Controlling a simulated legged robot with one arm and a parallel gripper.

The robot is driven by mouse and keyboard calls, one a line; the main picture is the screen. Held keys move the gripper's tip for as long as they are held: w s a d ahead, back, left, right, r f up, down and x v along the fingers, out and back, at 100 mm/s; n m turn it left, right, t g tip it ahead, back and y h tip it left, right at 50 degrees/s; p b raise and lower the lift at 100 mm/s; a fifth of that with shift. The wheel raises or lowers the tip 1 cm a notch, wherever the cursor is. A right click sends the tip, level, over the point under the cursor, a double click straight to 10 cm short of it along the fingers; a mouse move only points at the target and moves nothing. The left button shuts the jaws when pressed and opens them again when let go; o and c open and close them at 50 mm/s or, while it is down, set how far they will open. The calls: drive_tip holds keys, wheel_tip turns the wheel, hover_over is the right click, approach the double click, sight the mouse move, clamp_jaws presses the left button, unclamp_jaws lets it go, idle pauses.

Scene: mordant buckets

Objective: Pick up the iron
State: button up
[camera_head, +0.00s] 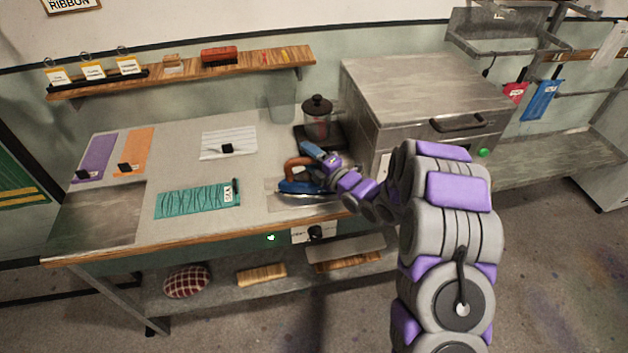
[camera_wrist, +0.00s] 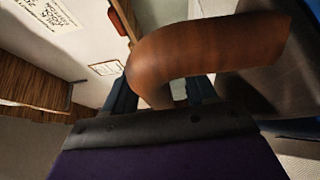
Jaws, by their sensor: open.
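The iron (camera_head: 303,188) has a blue body and a brown wooden handle, and sits on a grey plate (camera_head: 310,205) at the right end of the worktable. My gripper (camera_head: 312,163) is at the iron's handle, reaching in from the right. In the wrist view the brown handle (camera_wrist: 200,50) is large and close, between the dark fingers of my gripper (camera_wrist: 165,92). The jaws are open around the handle. I cannot tell whether either finger touches it.
A glass jar with a black lid (camera_head: 318,115) stands just behind the iron. A metal cabinet (camera_head: 425,85) is to the right. A teal folded cloth (camera_head: 198,199) and a white striped cloth (camera_head: 229,143) lie to the left. A wall shelf (camera_head: 190,75) runs above.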

drive_tip(key=shift+a, duration=0.25)
drive_tip(key=shift+c, duration=0.2)
drive_tip(key=shift+c, duration=0.7)
clamp_jaws()
drive_tip(key=shift+f, duration=0.1)
drive_tip(key=shift+f, duration=0.1)
